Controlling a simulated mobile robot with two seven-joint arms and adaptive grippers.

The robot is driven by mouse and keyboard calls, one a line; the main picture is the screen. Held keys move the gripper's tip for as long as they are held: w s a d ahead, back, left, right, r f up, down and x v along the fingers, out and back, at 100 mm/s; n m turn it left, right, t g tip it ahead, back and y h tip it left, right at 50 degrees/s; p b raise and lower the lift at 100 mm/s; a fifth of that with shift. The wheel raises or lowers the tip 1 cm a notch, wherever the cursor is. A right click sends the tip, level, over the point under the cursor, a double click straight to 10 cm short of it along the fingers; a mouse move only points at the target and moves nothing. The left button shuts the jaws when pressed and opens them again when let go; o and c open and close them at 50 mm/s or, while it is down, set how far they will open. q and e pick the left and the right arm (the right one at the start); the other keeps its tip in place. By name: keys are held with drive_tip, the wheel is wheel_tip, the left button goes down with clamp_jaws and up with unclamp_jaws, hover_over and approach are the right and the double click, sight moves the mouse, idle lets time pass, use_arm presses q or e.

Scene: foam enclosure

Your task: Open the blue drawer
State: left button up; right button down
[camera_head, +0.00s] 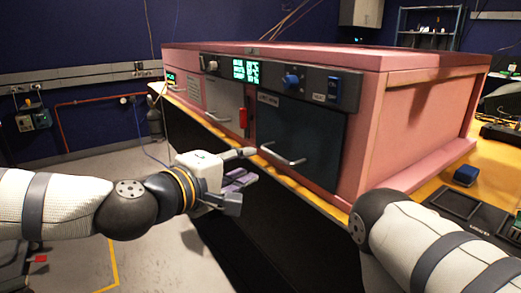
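The blue drawer (303,138) has a dark blue-grey front in the right part of the pink foam enclosure (405,120). It looks closed flush with the enclosure. Its silver bar handle (284,158) runs along the lower left part of the front. My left gripper (245,178) is open and empty, with its fingers spread. Its upper finger reaches toward the handle from the left, and a small gap seems to remain. My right arm comes in at the lower right, but its gripper is not in view.
A grey panel (224,102) with its own handle and a red tag (243,118) lies left of the blue drawer. A control strip with a green display (246,70) and blue knob (291,81) runs above. The yellow table edge (310,193) passes below. A small blue block (466,175) lies right.

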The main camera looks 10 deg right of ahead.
sight(274, 157)
use_arm(q)
drive_tip(key=x, duration=0.7)
drive_tip(key=b+x, duration=0.1)
drive_tip(key=x, duration=0.2)
drive_tip(key=shift+s+d+f, duration=0.1)
drive_tip(key=shift+d+f, duration=0.25)
drive_tip(key=shift+d, duration=0.15)
drive_tip(key=shift+w+d, duration=0.25)
clamp_jaws()
